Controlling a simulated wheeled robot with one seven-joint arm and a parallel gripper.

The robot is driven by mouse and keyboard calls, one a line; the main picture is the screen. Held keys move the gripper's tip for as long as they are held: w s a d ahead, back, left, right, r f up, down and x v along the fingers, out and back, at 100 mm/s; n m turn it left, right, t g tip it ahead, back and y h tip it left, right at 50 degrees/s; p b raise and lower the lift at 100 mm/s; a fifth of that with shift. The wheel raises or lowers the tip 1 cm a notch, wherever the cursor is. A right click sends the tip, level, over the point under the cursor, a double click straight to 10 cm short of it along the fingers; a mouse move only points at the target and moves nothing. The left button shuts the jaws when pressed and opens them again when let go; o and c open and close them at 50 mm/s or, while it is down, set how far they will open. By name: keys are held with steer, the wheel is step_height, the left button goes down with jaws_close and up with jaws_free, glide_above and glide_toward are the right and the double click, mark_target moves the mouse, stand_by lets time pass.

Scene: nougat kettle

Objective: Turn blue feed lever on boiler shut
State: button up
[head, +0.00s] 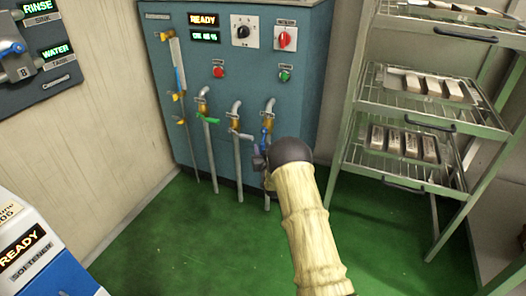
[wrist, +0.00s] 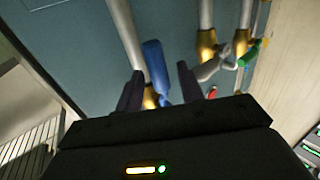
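The boiler (head: 240,64) is a teal cabinet with three pipes, each with a brass valve, on its front. The blue feed lever (head: 264,137) is on the rightmost pipe (head: 270,105) and lies roughly along it. In the wrist view the blue lever (wrist: 155,65) extends up beside the grey pipe, and its lower end is near a brass valve (wrist: 150,98). My gripper (head: 259,160) is at this lever. In the wrist view its two dark fingers (wrist: 160,84) are apart, with the lower part of the lever between them. I cannot tell whether either finger touches it.
A green lever (head: 210,120) and a grey lever (head: 242,135) are on the pipes to the left. A wire rack (head: 412,112) with trays of bars stands right of the boiler. A softener unit (head: 40,250) is at lower left. The green floor before the boiler is clear.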

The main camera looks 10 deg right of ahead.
steer(key=shift+w, duration=0.65)
jaws_close()
